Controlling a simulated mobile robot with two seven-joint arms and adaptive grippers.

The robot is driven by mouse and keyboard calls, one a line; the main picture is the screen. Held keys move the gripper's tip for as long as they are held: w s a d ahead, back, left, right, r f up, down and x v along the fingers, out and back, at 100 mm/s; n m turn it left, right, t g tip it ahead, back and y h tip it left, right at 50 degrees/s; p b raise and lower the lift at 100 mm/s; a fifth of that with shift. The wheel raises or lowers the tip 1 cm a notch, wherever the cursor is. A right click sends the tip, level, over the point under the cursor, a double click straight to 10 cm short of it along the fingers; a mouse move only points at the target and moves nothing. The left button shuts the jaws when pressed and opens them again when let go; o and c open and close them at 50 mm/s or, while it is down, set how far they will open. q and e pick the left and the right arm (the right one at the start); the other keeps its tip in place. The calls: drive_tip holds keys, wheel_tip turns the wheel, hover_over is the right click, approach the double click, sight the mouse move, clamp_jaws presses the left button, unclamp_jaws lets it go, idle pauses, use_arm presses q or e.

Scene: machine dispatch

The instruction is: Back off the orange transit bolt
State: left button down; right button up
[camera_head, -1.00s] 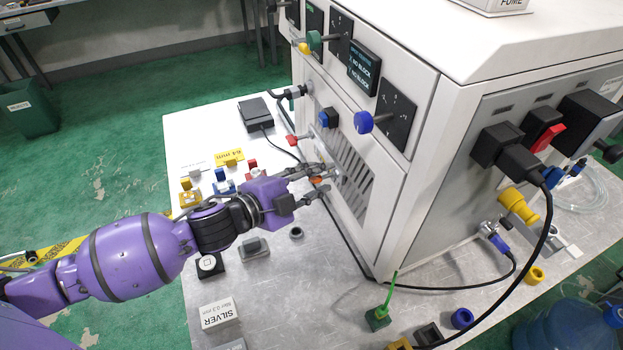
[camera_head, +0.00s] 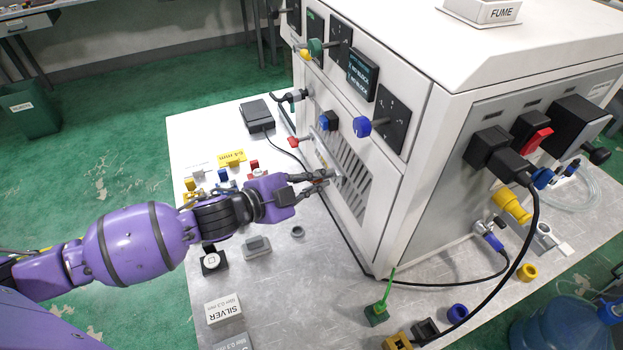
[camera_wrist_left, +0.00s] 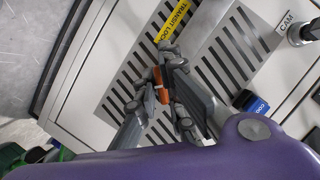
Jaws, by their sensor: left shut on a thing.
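The orange transit bolt (camera_wrist_left: 161,84) shows in the left wrist view between my left gripper's fingers, on the slotted front panel of the machine (camera_wrist_left: 215,60). A yellow "TRANSIT LOCK" label (camera_wrist_left: 174,20) is just above it. My left gripper (camera_wrist_left: 160,92) is shut on the bolt. In the head view my left gripper (camera_head: 318,181) reaches the machine's lower front vent panel (camera_head: 345,180), and the fingers mostly hide the bolt there. My right gripper is in neither view.
Blue knobs (camera_head: 362,126) and black plates stick out of the machine front above my gripper. A black pedal (camera_head: 257,115) with a cable, a yellow "64 mm" card (camera_head: 232,158) and a SILVER box (camera_head: 223,310) lie on the grey table.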

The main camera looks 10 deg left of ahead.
use_arm(q)
drive_tip(key=shift+w+a+r+n+g+p, duration=0.1)
drive_tip(key=shift+r+n+g+p, duration=0.25)
drive_tip(key=shift+n, duration=0.25)
drive_tip(key=shift+f+n+g, duration=0.2)
drive_tip(key=shift+n+g, duration=0.05)
drive_tip(key=shift+n, duration=0.25)
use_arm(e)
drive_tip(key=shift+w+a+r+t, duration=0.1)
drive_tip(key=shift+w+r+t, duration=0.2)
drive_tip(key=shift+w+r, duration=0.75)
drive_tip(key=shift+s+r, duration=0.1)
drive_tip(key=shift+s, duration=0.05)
use_arm(q)
drive_tip(key=shift+n+g, duration=0.4)
drive_tip(key=shift+n, duration=0.1)
drive_tip(key=c, duration=2.2)
unclamp_jaws()
drive_tip(key=shift+f+h, duration=0.1)
drive_tip(key=shift+h, duration=0.2)
drive_tip(key=o, duration=0.4)
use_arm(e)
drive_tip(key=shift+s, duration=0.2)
